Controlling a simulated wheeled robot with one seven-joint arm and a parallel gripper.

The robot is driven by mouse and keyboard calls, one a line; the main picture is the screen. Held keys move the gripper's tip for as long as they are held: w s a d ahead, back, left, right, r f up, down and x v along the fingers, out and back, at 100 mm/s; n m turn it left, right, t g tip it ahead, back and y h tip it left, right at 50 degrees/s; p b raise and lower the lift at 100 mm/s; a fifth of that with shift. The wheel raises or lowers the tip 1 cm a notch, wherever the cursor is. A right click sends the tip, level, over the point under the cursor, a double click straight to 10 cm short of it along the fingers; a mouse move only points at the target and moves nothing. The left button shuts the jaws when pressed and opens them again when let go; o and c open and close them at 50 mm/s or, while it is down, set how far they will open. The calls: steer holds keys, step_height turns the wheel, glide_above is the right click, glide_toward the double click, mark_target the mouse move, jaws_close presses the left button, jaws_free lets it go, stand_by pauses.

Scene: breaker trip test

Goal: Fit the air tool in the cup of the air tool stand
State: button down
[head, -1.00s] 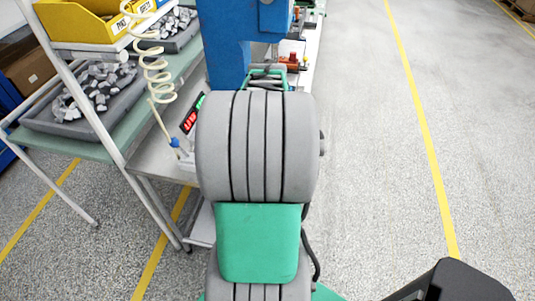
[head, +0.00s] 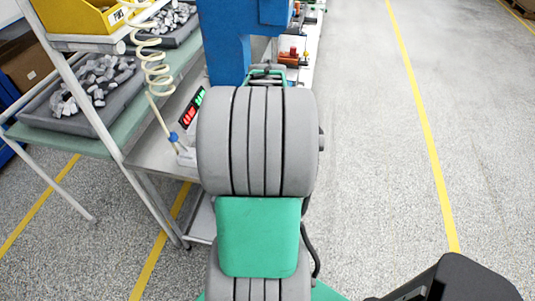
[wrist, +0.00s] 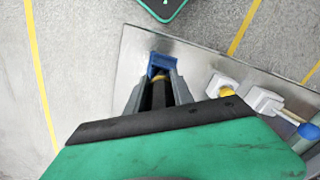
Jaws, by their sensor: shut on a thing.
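In the wrist view my gripper (wrist: 159,88) is shut on a dark, rod-like thing (wrist: 159,96) with a yellow band, likely the air tool. A blue piece (wrist: 160,65) shows at its far end, between the fingertips; I cannot tell whether it belongs to the tool. A white block with a round yellow part (wrist: 226,92), possibly the stand with its cup, sits on the bench to the right, apart from my gripper. In the head view my own arm hides the gripper and the held thing.
A second white block (wrist: 264,102) stands beside the first. A coiled cream hose (head: 157,70) hangs by the bench, near a red and green display (head: 191,108). Grey trays (head: 82,103) of metal parts stand left. The floor at right is clear.

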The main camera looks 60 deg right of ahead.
steer(key=shift+f+b, duration=0.6)
steer(key=shift+f, duration=0.4)
steer(key=c, duration=1)
jaws_free()
step_height(320, 180, up, 8)
steer(key=shift+f+b, duration=0.1)
steer(key=shift+b, duration=0.35)
